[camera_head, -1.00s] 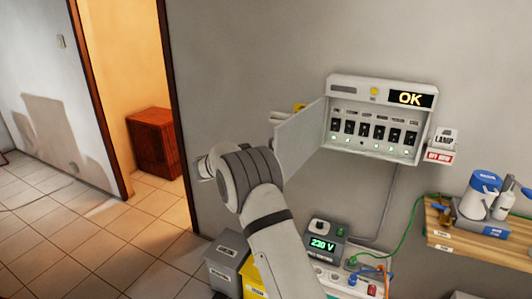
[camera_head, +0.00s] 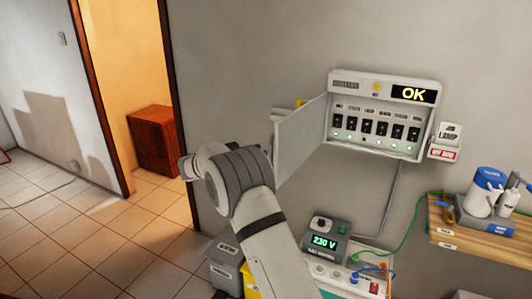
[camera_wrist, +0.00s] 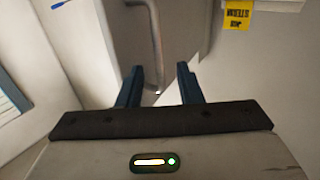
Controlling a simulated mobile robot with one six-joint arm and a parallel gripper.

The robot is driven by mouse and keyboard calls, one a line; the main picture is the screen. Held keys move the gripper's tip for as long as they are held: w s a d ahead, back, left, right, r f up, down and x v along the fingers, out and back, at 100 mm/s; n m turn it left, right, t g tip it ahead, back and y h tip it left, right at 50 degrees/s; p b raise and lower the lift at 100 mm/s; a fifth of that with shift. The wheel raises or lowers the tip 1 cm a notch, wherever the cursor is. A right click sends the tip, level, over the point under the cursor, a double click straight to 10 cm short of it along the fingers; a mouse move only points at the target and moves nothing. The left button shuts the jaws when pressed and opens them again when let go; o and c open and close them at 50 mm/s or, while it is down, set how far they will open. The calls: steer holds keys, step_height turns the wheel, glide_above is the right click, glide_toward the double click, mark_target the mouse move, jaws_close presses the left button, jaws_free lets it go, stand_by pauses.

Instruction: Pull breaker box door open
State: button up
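The breaker box (camera_head: 345,85) is on the wall at upper right in the head view, its row of switches exposed and its display reading OK. Its door (camera_head: 300,138) stands swung out to the left, well open. My gripper is hidden behind my own arm in the head view. In the wrist view my gripper (camera_wrist: 159,74) shows two dark fingers spread apart. A bent grey bar (camera_wrist: 156,45) runs down to the gap between the fingertips; I cannot tell whether it is the door's handle or whether they touch it.
A wooden shelf (camera_head: 470,235) with equipment is at right. Open tiled floor (camera_head: 90,240) and a doorway lie to the left.

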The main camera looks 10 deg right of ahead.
steer(key=v, duration=0.3)
steer(key=shift+a, duration=0.1)
step_height(320, 180, up, 11)
steer(key=w+d+n+t+y, duration=0.25)
steer(key=n+t+y, duration=0.3)
steer(key=t, duration=0.35)
steer(key=s+a+r+n+t+y, duration=0.2)
steer(key=s+a+r+n+y, duration=0.15)
steer(key=s+n+y, duration=0.55)
steer(key=s+d+f+g+y, duration=0.1)
steer(key=s+f+g, duration=0.3)
steer(key=s, duration=0.8)
steer(key=s+d+f+g, duration=0.3)
steer(key=s+f, duration=0.5)
steer(key=s, duration=0.4)
steer(key=s+d+f+g+y, duration=0.1)
steer(key=s+f+g, duration=0.4)
steer(key=s, duration=0.7)
steer(key=shift+s+d+f+g+y, duration=0.3)
steer(key=shift+d+f+g+y, duration=0.1)
steer(key=shift+d, duration=0.1)
